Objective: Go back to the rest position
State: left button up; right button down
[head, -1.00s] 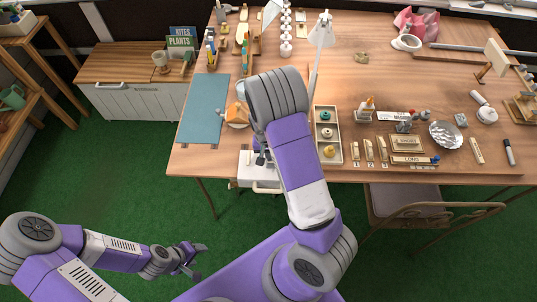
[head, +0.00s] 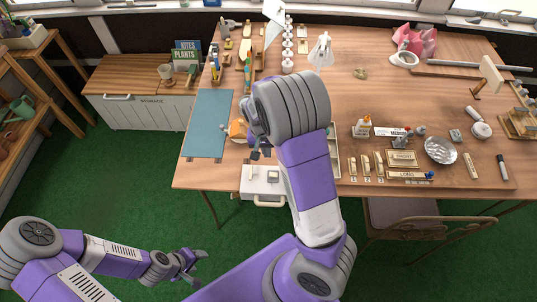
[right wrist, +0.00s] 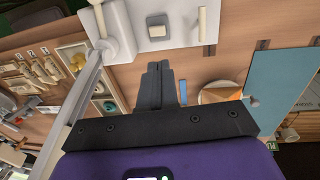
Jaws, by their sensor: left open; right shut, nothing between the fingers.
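My right gripper (head: 262,152) is by the front edge of the wooden table (head: 350,90), partly hidden by my right arm. In the right wrist view its two dark fingers (right wrist: 160,85) are pressed together with nothing between them. A white drawer (head: 262,182) shows just below it at the table's front. It also appears at the top of the right wrist view (right wrist: 150,20). My left gripper (head: 187,268) is low at the left, over the green floor, open and empty, apart from any furniture.
A blue mat (head: 208,122) lies on the table's left end. An orange piece (head: 238,128) and a compartment tray (head: 334,145) lie near my right arm. A white lamp (head: 321,50) stands behind it. A storage cabinet (head: 148,112) stands left; green floor (head: 100,180) is open before it.

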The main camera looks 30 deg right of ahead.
jog(key=shift+r, duration=0.1)
dwell(0.5)
jog(key=s+a+f+n, duration=0.1)
jog(key=s+a+f, duration=0.1)
jog(key=a+f, duration=0.1)
jog(key=s+a+f+n+y, duration=0.1)
jog(key=s+a+f, duration=0.1)
jog(key=f, duration=0.4)
jog(key=s+a+f+n+y, duration=0.1)
jog(key=s+a+f, duration=0.2)
jog(key=f, duration=0.2)
jog(key=shift+s+a, duration=0.35)
jog(key=s+a+f+n+t+y+b, duration=0.1)
jog(key=s+a+f+y+b, duration=0.2)
jog(key=s+a+f, duration=0.3)
jog(key=a, duration=0.3)
jog(key=shift+s+a+f, duration=0.15)
jog(key=shift+s+f, duration=0.05)
jog(key=shift+s, duration=0.15)
